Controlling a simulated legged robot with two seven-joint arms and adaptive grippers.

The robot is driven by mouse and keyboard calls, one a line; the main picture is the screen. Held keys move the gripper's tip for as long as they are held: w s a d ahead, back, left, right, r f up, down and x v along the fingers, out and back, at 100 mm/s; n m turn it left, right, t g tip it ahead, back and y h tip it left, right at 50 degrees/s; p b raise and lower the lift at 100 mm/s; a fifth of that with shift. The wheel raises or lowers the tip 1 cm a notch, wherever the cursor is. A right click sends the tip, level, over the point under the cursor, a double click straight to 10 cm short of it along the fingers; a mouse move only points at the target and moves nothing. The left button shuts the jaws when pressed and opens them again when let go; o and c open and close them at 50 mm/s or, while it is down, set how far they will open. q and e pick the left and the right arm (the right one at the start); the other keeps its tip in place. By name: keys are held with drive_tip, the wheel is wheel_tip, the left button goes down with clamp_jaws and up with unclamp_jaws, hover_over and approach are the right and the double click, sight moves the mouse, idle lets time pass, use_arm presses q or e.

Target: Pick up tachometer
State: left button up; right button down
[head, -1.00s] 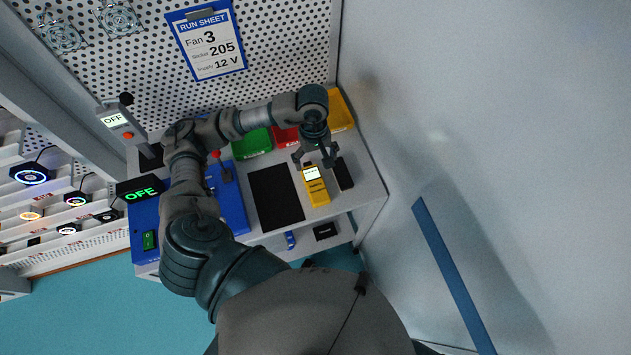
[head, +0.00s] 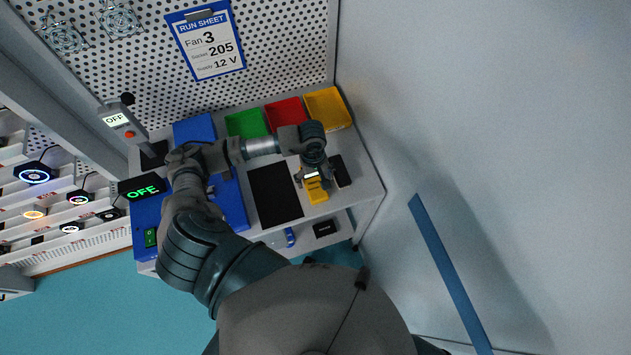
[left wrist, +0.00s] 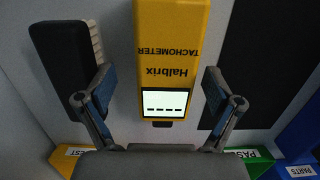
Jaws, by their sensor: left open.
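The yellow tachometer (head: 317,192) lies on the bench between a black mat and a black brush-like item. In the left wrist view the tachometer (left wrist: 172,50) shows its "Halbrix TACHOMETER" label and a lit screen with dashes. My left gripper (head: 314,175) is over its screen end, hiding part of it in the head view. In the left wrist view the open fingers (left wrist: 156,92) stand on either side of the tachometer, apart from it. My right gripper is not in view.
The black brush-like item (head: 341,172) lies close to the right of the gripper. The black mat (head: 275,195) is at the left. Green (head: 246,124), red (head: 286,113) and yellow (head: 328,108) bins stand behind. A wall rises at the right.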

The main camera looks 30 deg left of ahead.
use_arm(q)
drive_tip(key=shift+a+f, duration=0.1)
drive_tip(key=shift+a, duration=0.7)
drive_tip(key=c, duration=1.3)
drive_tip(key=shift+d, duration=0.1)
drive_tip(key=shift+c, duration=0.2)
